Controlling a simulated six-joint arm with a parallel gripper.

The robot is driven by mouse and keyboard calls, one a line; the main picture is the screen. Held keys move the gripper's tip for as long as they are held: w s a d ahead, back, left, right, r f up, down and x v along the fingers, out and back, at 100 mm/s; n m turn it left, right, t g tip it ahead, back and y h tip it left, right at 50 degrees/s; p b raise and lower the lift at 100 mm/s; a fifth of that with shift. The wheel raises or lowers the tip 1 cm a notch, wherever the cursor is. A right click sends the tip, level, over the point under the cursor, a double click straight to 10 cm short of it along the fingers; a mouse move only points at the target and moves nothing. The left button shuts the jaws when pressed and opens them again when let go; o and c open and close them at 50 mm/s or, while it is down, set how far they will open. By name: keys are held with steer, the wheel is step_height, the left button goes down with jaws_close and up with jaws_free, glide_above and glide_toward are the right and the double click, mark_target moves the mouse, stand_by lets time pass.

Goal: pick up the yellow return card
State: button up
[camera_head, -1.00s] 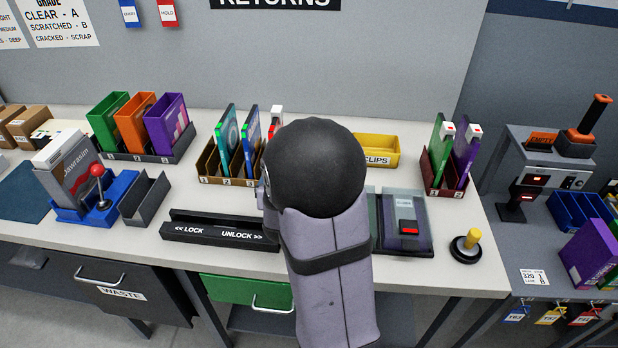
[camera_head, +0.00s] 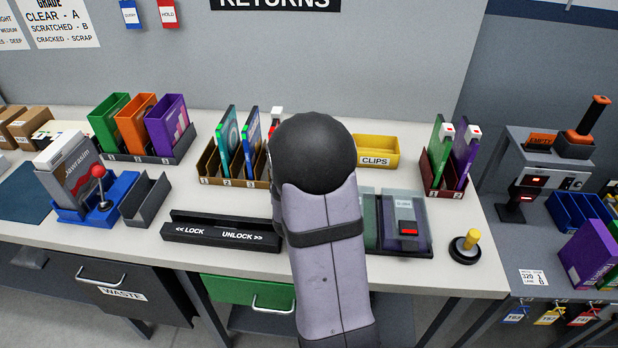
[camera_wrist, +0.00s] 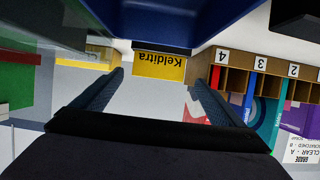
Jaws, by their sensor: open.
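In the wrist view, which looks upside down, a yellow card-like panel (camera_wrist: 160,65) printed "Kelditra" shows beyond and between my fingertips. It is the likeliest yellow return card, but I cannot be sure. A dark edge and a large blue surface (camera_wrist: 190,15) lie against its upper side in the picture. My gripper (camera_wrist: 157,80) is open, its two dark fingers apart with nothing between them. I cannot tell the distance to the yellow panel. In the head view my own arm hides the gripper and this panel.
The numbered slot rack (camera_wrist: 240,62) stands beside the panel; it also shows in the head view (camera_head: 207,181). The yellow clips bin (camera_head: 377,139) stands right of my arm. A dark lock bar (camera_head: 190,235) and a grey-lidded device (camera_head: 408,205) lie nearby. A yellow tag (camera_head: 549,317) hangs far right.

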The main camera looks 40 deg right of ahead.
steer(key=shift+p+x, duration=0.5)
steer(key=shift+x, duration=1.8)
steer(key=shift+s+d+f, duration=0.1)
steer(key=shift+s, duration=0.1)
steer(key=shift+c, duration=0.3)
steer(key=c, duration=1.1)
steer(key=shift+w+r, duration=0.1)
steer(key=shift+r, duration=5.05)
